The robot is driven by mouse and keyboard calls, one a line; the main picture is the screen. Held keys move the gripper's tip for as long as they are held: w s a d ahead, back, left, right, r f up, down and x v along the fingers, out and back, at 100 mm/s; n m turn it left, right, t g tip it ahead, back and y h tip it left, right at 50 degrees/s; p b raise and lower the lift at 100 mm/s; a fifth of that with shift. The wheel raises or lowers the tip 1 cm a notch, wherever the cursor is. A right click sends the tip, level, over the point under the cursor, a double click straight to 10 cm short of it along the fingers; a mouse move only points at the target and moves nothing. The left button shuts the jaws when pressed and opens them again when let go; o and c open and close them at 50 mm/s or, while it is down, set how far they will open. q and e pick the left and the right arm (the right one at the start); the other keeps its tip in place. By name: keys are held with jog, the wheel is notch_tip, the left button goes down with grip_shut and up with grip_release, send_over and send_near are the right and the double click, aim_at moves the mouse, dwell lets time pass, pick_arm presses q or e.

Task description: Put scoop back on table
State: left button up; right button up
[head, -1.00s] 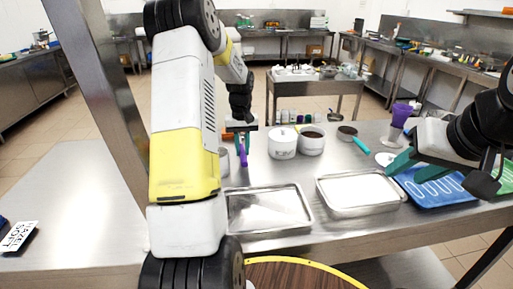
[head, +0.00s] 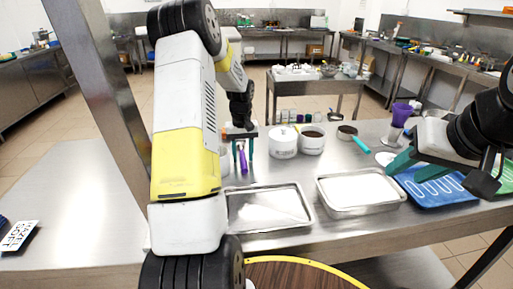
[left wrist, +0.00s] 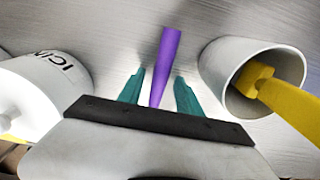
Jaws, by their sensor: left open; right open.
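A purple handle (head: 243,160), which seems to be the scoop's, is at the back left of the metal table (head: 280,240). My left gripper (head: 243,148) is open above the table, its teal fingers on either side of the handle. In the left wrist view the purple handle (left wrist: 166,65) runs between the two fingers, with gaps on both sides. The scoop's other end is hidden, and I cannot tell how it rests. My right gripper (head: 412,166) is open and empty over the blue tray at the right.
A white lidded pot (head: 283,143) and a dark-filled pot (head: 312,139) stand right of the left gripper. A white cup (left wrist: 238,62) holding a yellow utensil is close by.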

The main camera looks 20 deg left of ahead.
aim_at(243, 157)
pick_arm(q)
jog(key=s+d+r+m+t, duration=0.1)
jog(key=s+d+r, duration=0.15)
jog(key=r, duration=0.75)
jog(key=s+d+r, duration=0.2)
jog(key=s+r, duration=0.1)
jog(key=r, duration=0.6)
jog(key=s+d+r+m+t, duration=0.1)
jog(key=s+d, duration=0.2)
jog(key=s, duration=0.4)
jog(key=s+d+r+m+t+h, duration=0.1)
jog(key=s+d+r+m+t, duration=0.1)
jog(key=s, duration=0.6)
jog(key=s+d+r+m+t+h, duration=0.1)
jog(key=s+d+t, duration=0.1)
jog(key=s+d, duration=0.3)
jog(key=s, duration=0.2)
jog(key=shift+s+r+m, duration=0.35)
jog(key=shift+s+m, duration=0.05)
